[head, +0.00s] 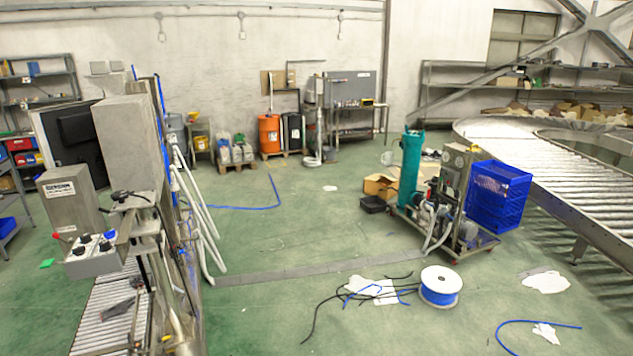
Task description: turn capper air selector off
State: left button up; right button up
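A grey control box (93,262) is mounted on the machine at the left. Several small round knobs, blue and black, sit on its top face, among them a blue knob (110,235) and a dark knob (84,239). A red button (56,237) shows at the box's left. The labels are too small to read, so I cannot tell which knob is the capper air selector or how it is set. Neither of my grippers is in view.
A tall grey cabinet (128,145) and a roller conveyor (105,310) belong to the machine area. White hoses (203,225) hang beside it. A cable spool (440,287) and loose tubing lie on the floor. A wheeled pump cart (445,215) stands right of the open green floor.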

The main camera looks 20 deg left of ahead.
aim_at(109, 235)
jog(key=i+j+u, duration=0.15)
jog(key=i+u, duration=0.15)
jog(key=u, duration=0.2)
jog(key=i+u, duration=0.7)
jog(key=u, duration=0.25)
jog(key=i+l+u, duration=0.25)
jog(key=u, duration=0.25)
jog(key=i+l+u, duration=0.3)
jog(key=u, duration=0.15)
